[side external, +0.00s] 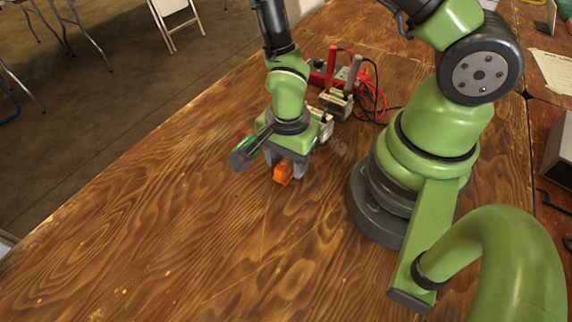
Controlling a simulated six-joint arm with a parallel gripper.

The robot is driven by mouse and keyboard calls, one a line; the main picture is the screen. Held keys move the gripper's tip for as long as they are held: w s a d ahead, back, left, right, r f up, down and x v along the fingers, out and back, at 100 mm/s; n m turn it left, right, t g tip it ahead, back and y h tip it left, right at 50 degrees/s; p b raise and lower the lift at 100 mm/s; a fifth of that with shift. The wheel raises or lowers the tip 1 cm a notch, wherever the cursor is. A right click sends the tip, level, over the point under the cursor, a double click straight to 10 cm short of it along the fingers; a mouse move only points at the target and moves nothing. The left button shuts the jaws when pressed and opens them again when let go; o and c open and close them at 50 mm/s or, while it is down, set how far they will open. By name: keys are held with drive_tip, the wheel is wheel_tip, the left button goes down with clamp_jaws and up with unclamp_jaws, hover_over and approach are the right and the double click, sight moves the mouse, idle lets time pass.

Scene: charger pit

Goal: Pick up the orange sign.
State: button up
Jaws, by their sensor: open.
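The orange sign (284,172) is a small orange piece on the wooden table, left of my arm's base. My gripper (285,174) points down right over it, with one grey finger on each side of the sign. The jaws are open. My gripper's body hides the top of the sign, and I cannot tell whether either finger touches it.
A red charger with cables (324,70) and small battery-like boxes (335,103) stand behind my gripper. The wooden table (190,240) is clear at the front and left. A sheet of paper (554,71) lies at the far right.

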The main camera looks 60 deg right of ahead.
drive_tip(key=shift+f, duration=0.2)
clamp_jaws()
drive_tip(key=shift+r, duration=0.1)
